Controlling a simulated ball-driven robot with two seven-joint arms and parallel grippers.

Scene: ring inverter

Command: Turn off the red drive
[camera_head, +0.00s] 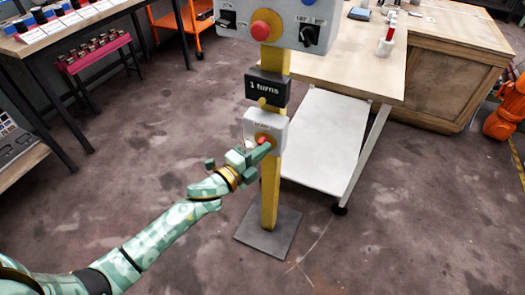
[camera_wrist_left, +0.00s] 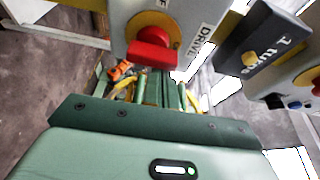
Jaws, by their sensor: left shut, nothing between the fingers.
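The red drive switch (camera_head: 263,139) sits on a yellow round plate on a light grey box (camera_head: 276,126), fixed to a yellow post (camera_head: 270,190). In the left wrist view the red knob (camera_wrist_left: 152,50) is large, with a label reading DRIVE (camera_wrist_left: 205,40) beside it and a partly cut-off label above. My left gripper (camera_head: 256,150) is shut and empty, its tip close to the knob at its lower left. In the left wrist view the green fingers (camera_wrist_left: 160,90) lie just below the knob; I cannot tell whether they touch it. My right gripper is not in view.
A black sign reading "1 turns" (camera_head: 268,88) is above the drive box. Higher is a grey panel with a red button (camera_head: 261,30) and black switches. A wooden table (camera_head: 368,75) stands behind at right, a bench (camera_head: 70,35) at left. Floor around the post base (camera_head: 250,240) is clear.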

